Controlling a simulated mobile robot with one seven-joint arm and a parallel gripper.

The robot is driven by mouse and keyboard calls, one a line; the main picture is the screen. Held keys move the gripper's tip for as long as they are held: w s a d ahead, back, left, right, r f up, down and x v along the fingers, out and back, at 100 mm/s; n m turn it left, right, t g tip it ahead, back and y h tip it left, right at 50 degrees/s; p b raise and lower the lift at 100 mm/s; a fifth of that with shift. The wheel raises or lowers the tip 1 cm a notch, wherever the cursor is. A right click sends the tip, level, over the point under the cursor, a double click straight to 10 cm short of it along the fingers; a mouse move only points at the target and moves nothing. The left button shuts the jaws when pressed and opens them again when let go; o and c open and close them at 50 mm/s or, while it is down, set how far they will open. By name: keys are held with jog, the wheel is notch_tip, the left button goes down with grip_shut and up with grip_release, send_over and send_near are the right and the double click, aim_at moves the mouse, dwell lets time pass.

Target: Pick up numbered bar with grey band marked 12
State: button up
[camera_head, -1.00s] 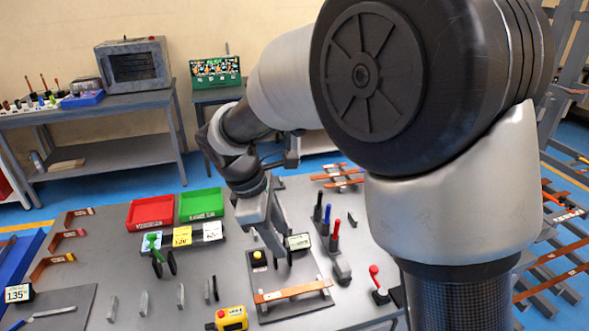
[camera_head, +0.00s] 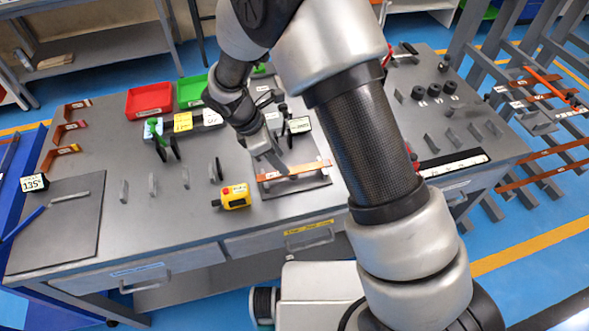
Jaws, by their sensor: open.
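Several copper bars, some with pale bands, rest on the rack at the right, such as one rack bar (camera_head: 537,80). Three bent bars (camera_head: 60,152) stand at the bench's left side. The band numbers are too small to read, so I cannot tell which bar is marked 12. My gripper (camera_head: 276,158) is open, pointing down close to the flat bar. I cannot tell whether it touches that bar; its fingers are partly hidden.
A red tray (camera_head: 149,100) and a green tray (camera_head: 192,91) stand at the back of the workbench (camera_head: 105,207). A yellow device (camera_head: 234,196) lies near the front edge. Black round parts (camera_head: 434,90) stand at the bench's right.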

aim_at(295, 170)
jog(key=d+f, duration=0.1)
jog(key=f, duration=0.1)
jog(key=w+d+f, duration=0.1)
jog(key=f, duration=0.1)
jog(key=shift+w+d+p, duration=0.15)
jog(key=shift+d+p, duration=0.2)
jog(key=shift+p, duration=0.05)
jog(key=shift+d+f, duration=0.1)
jog(key=shift+f, duration=0.2)
grip_shut()
